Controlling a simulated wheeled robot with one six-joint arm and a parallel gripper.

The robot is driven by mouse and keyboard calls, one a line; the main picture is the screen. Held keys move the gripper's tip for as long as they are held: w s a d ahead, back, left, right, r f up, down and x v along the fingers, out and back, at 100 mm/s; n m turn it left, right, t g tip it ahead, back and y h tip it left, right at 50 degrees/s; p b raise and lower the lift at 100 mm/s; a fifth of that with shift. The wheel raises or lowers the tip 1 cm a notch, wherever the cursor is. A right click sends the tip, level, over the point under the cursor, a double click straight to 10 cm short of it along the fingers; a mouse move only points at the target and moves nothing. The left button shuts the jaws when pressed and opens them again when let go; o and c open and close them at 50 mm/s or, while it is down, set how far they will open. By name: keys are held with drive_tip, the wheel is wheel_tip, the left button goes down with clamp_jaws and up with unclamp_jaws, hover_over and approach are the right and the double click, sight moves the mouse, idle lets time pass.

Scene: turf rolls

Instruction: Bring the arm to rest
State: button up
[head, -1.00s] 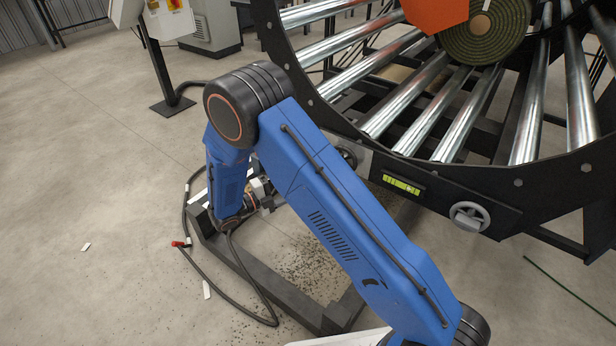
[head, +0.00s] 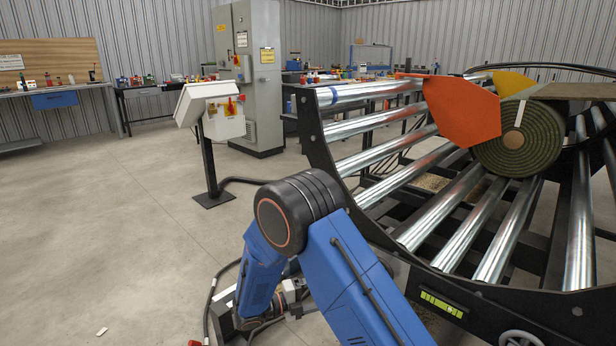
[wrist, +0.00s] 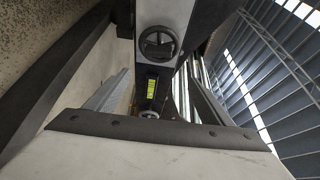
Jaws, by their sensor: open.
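My blue arm (head: 345,285) is bent at its black elbow joint (head: 300,212), its forearm (head: 258,275) pointing down, in front of the roller cradle. In the wrist view my gripper (wrist: 155,72) is open, with a grey finger on each side and nothing seen between them. The cradle's yellow-green level (wrist: 152,88) and a round handwheel (wrist: 157,43) show beyond it.
The cradle has shiny rollers (head: 435,205), a green turf roll (head: 518,138) and an orange plate (head: 462,110). A control box on a post (head: 210,112) and a grey cabinet (head: 252,75) stand behind. The floor (head: 100,220) at left is mostly clear.

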drive_tip(key=s+d+r+m+g+y, duration=0.4)
drive_tip(key=s+d+r+m, duration=0.3)
drive_tip(key=d+m, duration=0.2)
drive_tip(key=s+d+r+m+g+y, duration=0.3)
drive_tip(key=s+d+r+m, duration=0.3)
drive_tip(key=d+r+m, duration=0.3)
drive_tip(key=s+d+r+m+t+y, duration=0.2)
drive_tip(key=s+m+y, duration=0.3)
drive_tip(key=s+m, duration=0.5)
drive_tip(key=s+d+r+m+t+y, duration=0.2)
drive_tip(key=s+r+m+t+y, duration=0.2)
drive_tip(key=s+m, duration=0.6)
drive_tip(key=shift+s+r+m+y, duration=0.15)
drive_tip(key=shift+s+m+y, duration=0.25)
drive_tip(key=shift+m, duration=0.6)
